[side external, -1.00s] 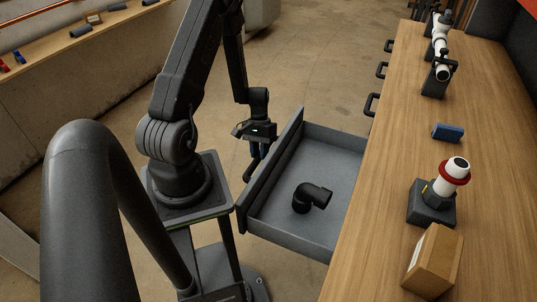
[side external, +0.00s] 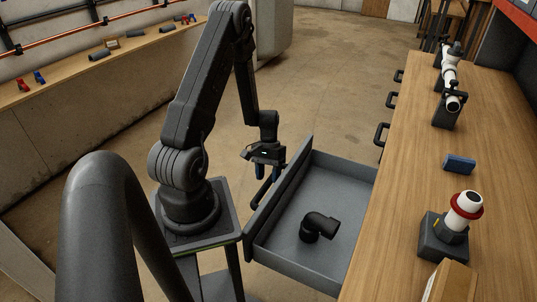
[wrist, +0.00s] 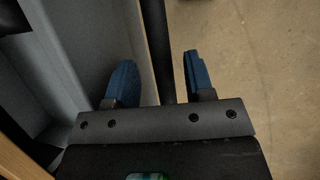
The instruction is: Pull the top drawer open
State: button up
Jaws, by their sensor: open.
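The grey drawer (side external: 326,172) stands pulled out from the wooden workbench in the side view, and a black pipe elbow (side external: 318,228) lies inside it. Its dark bar handle (side external: 262,190) is on the outer side of the drawer front. My gripper (side external: 268,174) is at the handle, pointing down, with its blue fingers apart. In the wrist view the handle bar (wrist: 157,45) runs between the two open fingers of my gripper (wrist: 160,62), with a gap on both sides. I cannot tell whether the fingertips are level with the bar or above it.
The workbench top (side external: 420,215) holds a blue block (side external: 459,163), a white pipe piece with a red ring (side external: 466,206), a cardboard box (side external: 450,284) and white pipe fittings (side external: 450,80). More dark handles (side external: 381,134) line its front. The floor beyond is clear.

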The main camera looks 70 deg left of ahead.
jog(key=v, duration=1.2)
jog(key=shift+r, duration=0.1)
jog(key=w+d+r+m+t+y, duration=0.2)
jog(key=w+d+r+m+y, duration=0.15)
jog(key=d+r, duration=1.05)
jog(key=s+d+r+m+t+y, duration=0.1)
jog(key=s+d+r+m+t, duration=0.4)
jog(key=d, duration=0.8)
jog(key=s+r, duration=0.2)
jog(key=s, duration=0.1)
jog(key=shift+s+r, duration=0.25)
